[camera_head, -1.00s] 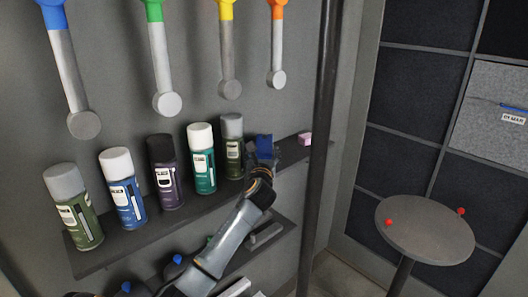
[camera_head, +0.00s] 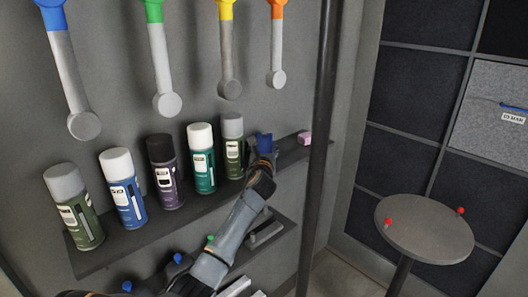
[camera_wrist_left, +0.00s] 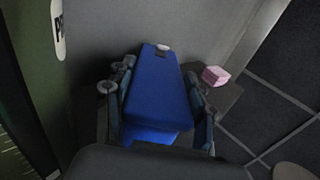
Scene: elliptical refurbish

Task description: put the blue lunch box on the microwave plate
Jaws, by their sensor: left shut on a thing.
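A blue box (camera_wrist_left: 158,90), which I take to be the lunch box, sits between the two fingers of my left gripper (camera_wrist_left: 163,100) in the left wrist view. The gripper is shut on it. In the head view, the left gripper (camera_head: 263,155) is at the upper shelf, just right of the spray cans, and hides most of the blue box (camera_head: 265,138). I cannot tell if the box touches the shelf. No microwave plate is recognizable. My right gripper is not in view.
Several spray cans (camera_head: 166,172) stand along the upper shelf (camera_head: 150,225), left of the gripper. A pink block (camera_head: 304,138) lies to its right, also in the wrist view (camera_wrist_left: 215,76). A dark vertical pole (camera_head: 318,150) stands nearby. A round table (camera_head: 430,230) is at right.

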